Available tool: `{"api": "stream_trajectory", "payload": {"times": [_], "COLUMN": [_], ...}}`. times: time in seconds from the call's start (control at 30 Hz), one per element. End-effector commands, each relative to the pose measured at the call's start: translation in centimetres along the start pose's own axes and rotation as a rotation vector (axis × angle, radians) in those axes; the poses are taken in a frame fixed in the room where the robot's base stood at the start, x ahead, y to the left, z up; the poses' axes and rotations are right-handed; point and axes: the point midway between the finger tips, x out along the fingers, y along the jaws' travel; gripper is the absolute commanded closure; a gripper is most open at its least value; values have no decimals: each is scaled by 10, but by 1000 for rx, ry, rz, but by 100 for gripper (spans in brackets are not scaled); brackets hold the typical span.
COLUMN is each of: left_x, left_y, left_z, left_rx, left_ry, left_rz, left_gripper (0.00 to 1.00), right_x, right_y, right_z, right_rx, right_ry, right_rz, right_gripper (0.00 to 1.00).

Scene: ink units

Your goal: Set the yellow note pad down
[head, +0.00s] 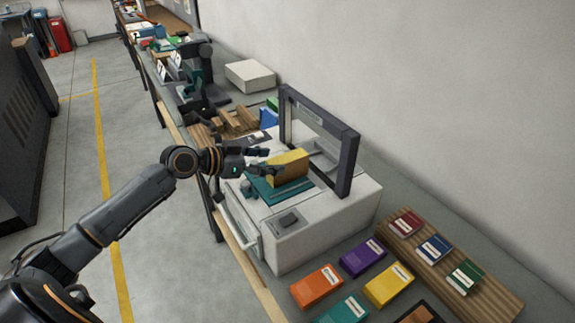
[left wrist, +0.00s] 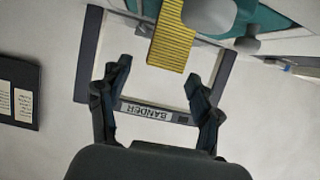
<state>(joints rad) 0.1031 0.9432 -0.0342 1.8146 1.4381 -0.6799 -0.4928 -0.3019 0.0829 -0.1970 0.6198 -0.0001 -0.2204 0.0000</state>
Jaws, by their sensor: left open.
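The yellow note pad (head: 292,168) is a thick block standing on a teal plate (head: 270,196) on top of the white machine. My left gripper (head: 267,162) is open just left of the pad, and its lower finger overlaps the pad's edge in the head view. In the left wrist view the pad (left wrist: 171,42) shows its ridged yellow side beyond the open left gripper's fingertips (left wrist: 158,72), with gaps on both sides. The pad's underside is hidden. My right gripper is not in view.
The white machine (head: 320,222) carries a dark upright frame (head: 344,166), labelled "BANDER" in the left wrist view, close behind the pad. Several coloured pads, including an orange one (head: 316,286), lie in front. A wooden board (head: 485,290) holds small books. Wooden blocks (head: 228,119) lie farther back.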

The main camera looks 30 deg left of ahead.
Motion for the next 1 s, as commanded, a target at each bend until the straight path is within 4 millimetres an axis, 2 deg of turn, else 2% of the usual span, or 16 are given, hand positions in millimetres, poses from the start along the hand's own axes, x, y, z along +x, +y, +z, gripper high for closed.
{"api": "stream_trajectory", "payload": {"times": [0.13, 0.3, 0.6, 0.9, 1.0], "left_x": [20, 43, 48, 48, 48], "left_y": [-1, -2, -2, -2, -2], "left_z": [-8, -4, 0, 0, -1], "left_rx": [-5, -2, 0, 0, 0], "left_ry": [4, 2, 0, 0, 1], "left_rz": [1, 0, 0, 0, 0], "left_gripper": [36, 36, 38, 99, 100], "right_x": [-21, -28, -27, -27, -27], "right_y": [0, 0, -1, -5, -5], "right_z": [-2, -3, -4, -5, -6], "right_rx": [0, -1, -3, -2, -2], "right_ry": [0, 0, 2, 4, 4], "right_rz": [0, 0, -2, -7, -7], "right_gripper": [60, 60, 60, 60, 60]}}
